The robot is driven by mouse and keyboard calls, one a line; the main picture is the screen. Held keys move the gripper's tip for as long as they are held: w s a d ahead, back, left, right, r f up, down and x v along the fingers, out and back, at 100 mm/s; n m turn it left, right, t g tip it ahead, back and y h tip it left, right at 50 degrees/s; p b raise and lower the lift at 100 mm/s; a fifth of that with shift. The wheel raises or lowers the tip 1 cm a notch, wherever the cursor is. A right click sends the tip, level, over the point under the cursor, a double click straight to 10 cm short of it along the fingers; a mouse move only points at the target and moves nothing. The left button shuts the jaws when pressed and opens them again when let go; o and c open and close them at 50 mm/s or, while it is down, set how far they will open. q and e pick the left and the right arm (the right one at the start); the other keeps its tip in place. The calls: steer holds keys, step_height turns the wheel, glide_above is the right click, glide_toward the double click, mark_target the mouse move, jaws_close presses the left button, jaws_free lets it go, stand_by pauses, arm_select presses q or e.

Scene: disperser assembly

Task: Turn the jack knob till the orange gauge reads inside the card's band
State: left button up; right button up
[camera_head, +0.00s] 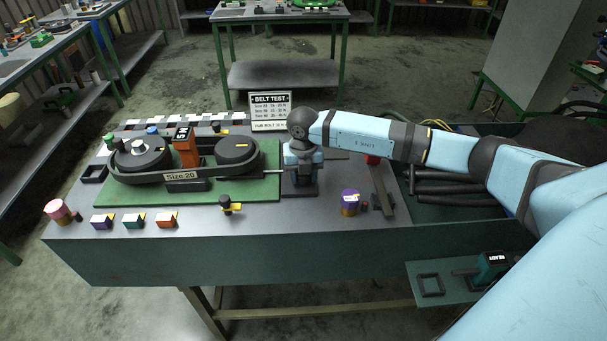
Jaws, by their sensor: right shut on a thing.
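The belt's tag reads Size 20 (181,176). The white BELT TEST card (270,111) stands at the table's back edge, with size lines too small to read surely. A thin jack rod (270,172) runs right from the green baseplate (240,188). My right gripper (300,182) is at the rod's right end, shut on the jack knob, which the gripper hides. My left gripper is not in view.
Several small coloured blocks (166,219) and a black-and-yellow part (228,206) lie along the front. A purple-and-yellow cylinder (350,202) stands right of my gripper. A dark bin with black tubes (455,187) is at the right.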

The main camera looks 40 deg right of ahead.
steer(key=m, duration=0.3)
steer(key=shift+r+m, duration=0.15)
steer(key=shift+m, duration=0.15)
steer(key=shift+w+m+p, duration=0.1)
steer(key=shift+m+p, duration=0.3)
steer(key=shift+m, duration=1.1)
steer(key=o, duration=0.9)
steer(key=shift+o, duration=0.2)
step_height(320, 180, up, 14)
steer(key=b, duration=0.1)
steer(key=shift+a+f, duration=0.1)
steer(key=shift+f, duration=0.1)
